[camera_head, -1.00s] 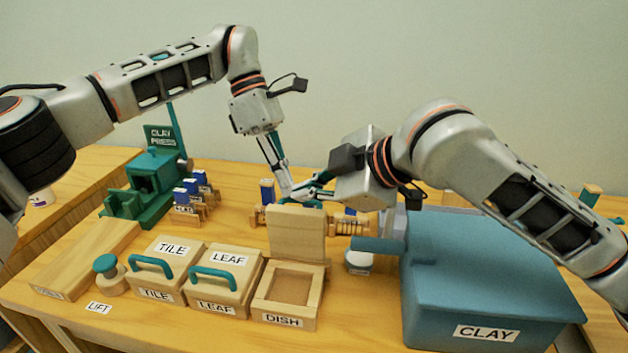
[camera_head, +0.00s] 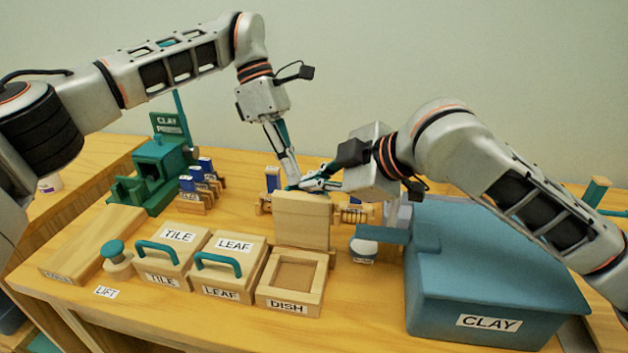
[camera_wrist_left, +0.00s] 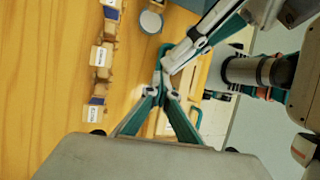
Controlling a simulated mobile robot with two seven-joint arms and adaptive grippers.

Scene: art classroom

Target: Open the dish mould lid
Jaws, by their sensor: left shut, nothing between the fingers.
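The dish mould (camera_head: 290,306) is a pale wooden box with a DISH label on its front, at the front centre of the table in the head view. Its top is open and its shallow inside shows. Its wooden lid (camera_head: 302,222) stands upright at the back edge of the box. My left gripper (camera_head: 293,183) reaches down to the lid's top edge, on its far side; it is shut and empty. In the left wrist view its fingers (camera_wrist_left: 162,88) meet. My right gripper (camera_head: 312,185) is close beside it, its fingers overlapped and unclear. Contact with the lid cannot be told.
Closed LEAF (camera_head: 229,282) and TILE (camera_head: 165,268) moulds with teal handles stand left of the dish mould. A blue CLAY bin (camera_head: 490,270) stands at the right. A green clay press (camera_head: 158,165) and a wooden roller (camera_head: 355,214) are behind.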

